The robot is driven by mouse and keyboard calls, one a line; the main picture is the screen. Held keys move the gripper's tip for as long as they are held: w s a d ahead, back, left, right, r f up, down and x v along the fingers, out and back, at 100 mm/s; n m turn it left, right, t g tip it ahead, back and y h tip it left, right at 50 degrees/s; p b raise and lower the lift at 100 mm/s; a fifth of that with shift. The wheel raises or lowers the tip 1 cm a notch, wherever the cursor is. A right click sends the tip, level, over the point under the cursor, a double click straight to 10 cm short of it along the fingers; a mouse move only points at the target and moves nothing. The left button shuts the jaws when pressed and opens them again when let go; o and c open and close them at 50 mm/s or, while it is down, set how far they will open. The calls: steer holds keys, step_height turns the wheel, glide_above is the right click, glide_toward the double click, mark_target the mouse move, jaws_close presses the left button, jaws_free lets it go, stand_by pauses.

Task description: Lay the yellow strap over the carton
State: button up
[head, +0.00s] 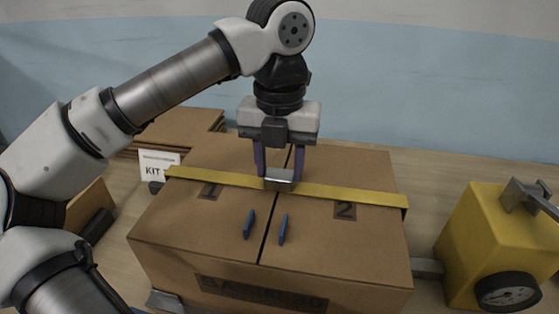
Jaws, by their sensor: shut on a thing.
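The brown carton (335,253) stands on the table with its top flaps closed and a dark seam between them. The yellow strap (345,194) runs from left to right across the carton's top. Its left end is at the carton's left edge, and its right end reaches the right edge. My gripper (279,175) is above the middle of the strap, fingers pointing down. It is shut on a metal buckle (279,180) at the strap's middle. I cannot tell whether the strap touches the flaps under the buckle.
A yellow machine (495,240) with a dial stands close to the carton's right side. Two small blue pieces (249,224) stand up on the carton's top, in front of the strap. A "KIT" card (159,166) and stacked cardboard (175,128) are at the back left.

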mark_target(279, 174)
steer(key=shift+f, duration=0.15)
steer(key=o, duration=1)
steer(key=shift+o, duration=0.2)
step_height(279, 174, up, 12)
steer(key=shift+r, duration=0.2)
